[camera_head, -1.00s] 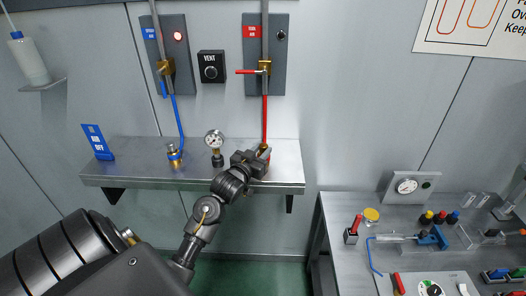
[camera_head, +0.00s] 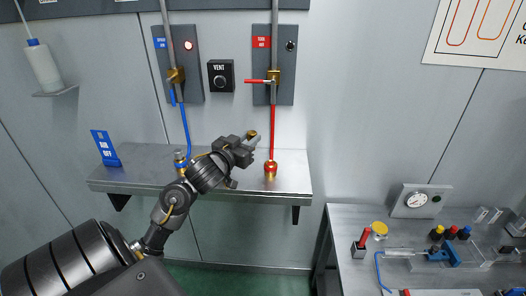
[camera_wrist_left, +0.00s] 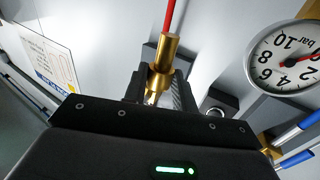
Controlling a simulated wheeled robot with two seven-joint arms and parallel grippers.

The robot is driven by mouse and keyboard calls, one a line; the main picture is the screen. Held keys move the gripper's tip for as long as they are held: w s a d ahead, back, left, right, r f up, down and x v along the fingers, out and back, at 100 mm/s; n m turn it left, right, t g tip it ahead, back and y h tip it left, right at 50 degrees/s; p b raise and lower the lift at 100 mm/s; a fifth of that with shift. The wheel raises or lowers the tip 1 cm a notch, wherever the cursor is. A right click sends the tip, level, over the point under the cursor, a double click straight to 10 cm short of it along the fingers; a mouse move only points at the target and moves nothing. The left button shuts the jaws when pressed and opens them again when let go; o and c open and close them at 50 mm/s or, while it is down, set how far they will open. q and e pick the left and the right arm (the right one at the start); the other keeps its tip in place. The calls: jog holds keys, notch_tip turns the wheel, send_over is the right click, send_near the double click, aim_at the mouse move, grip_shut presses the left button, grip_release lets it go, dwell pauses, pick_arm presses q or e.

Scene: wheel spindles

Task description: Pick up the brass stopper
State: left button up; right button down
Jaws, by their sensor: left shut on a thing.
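My left gripper (camera_head: 251,138) is in the air above the right part of the wall shelf, left of the red hose. It is shut on a small brass stopper (camera_head: 252,133), which shows at the fingertips. In the left wrist view the two dark fingers (camera_wrist_left: 157,98) point at the wall. Brass shows between and beyond them, in line with a red length, so the stopper's outline is hard to separate there. My right gripper is not in view.
A pressure gauge (camera_wrist_left: 287,58) is close beside the gripper. Valve panels and a vent knob (camera_head: 221,75) are above.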

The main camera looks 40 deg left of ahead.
pick_arm(q)
jog(key=s+a+r, duration=0.3)
jog(key=s, duration=0.4)
